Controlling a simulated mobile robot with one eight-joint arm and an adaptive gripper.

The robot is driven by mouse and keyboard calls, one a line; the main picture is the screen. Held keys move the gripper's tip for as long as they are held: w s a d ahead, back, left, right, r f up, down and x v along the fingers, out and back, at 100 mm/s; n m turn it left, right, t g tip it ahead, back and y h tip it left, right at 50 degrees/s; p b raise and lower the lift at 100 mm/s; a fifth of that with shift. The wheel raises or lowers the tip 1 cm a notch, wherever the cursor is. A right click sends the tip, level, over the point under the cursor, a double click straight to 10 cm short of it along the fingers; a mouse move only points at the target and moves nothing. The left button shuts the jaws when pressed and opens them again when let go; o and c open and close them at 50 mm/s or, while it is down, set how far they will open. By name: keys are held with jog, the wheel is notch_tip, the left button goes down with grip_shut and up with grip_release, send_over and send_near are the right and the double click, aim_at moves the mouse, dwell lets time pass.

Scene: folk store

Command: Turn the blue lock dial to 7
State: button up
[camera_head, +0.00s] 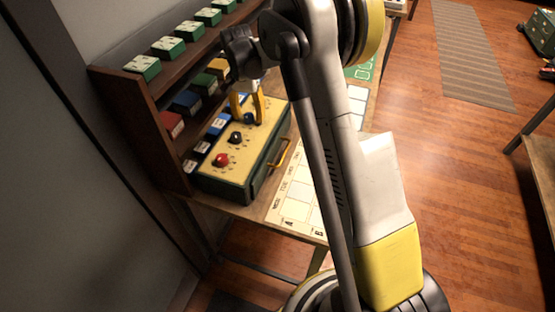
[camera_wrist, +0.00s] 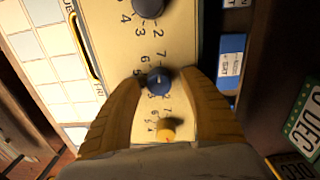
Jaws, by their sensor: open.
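The lock box (camera_head: 210,175) is dark green with a pale yellow top, and it carries a row of dials. The blue lock dial (camera_wrist: 159,82) is in the middle of the wrist view, and it shows partly in the head view (camera_head: 249,118). My gripper (camera_wrist: 158,84) is open, with one yellow finger on each side of the blue dial; whether they touch it is unclear. My gripper also shows over the box in the head view (camera_head: 247,112). A printed 7 (camera_wrist: 163,54) is just above the blue dial in the wrist view. The dial's pointer is too small to read.
A black dial (camera_wrist: 148,6) and a yellow dial (camera_wrist: 167,130) flank the blue one. A red dial (camera_head: 220,160) is at the near end. A wooden shelf (camera_head: 151,132) with colored boxes stands close behind. A yellow handle (camera_head: 281,152) is on the box's front.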

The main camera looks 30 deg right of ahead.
aim_at(249, 116)
jog(key=n, duration=0.8)
jog(key=shift+a, duration=0.1)
jog(key=n, duration=0.6)
jog(key=shift+a+t, duration=0.1)
jog(key=shift+t, duration=0.3)
jog(key=n, duration=0.3)
jog(key=shift+s+b, duration=0.1)
jog(key=shift+b, duration=0.25)
jog(key=n, duration=0.8)
jog(key=shift+s, duration=0.1)
jog(key=n, duration=0.4)
jog(key=shift+n+y+b, duration=0.3)
jog(key=shift+n+b, duration=0.1)
notch_tip(249, 116, up, 11)
jog(key=p, duration=0.3)
jog(key=s+r+m+t+b, duration=0.2)
jog(key=s+r+m, duration=0.2)
jog(key=s, duration=0.3)
jog(key=s+a+f+m+t+b, duration=0.1)
jog(key=s+f+m+t+b, duration=0.1)
jog(key=s+m, duration=0.6)
jog(key=s+a+f+m+t+b, duration=0.2)
jog(key=s+m, duration=0.6)
jog(key=s, duration=0.5)
jog(key=shift+s+f+b, duration=0.15)
jog(key=shift+s+b, duration=0.1)
jog(key=shift+b, duration=0.25)
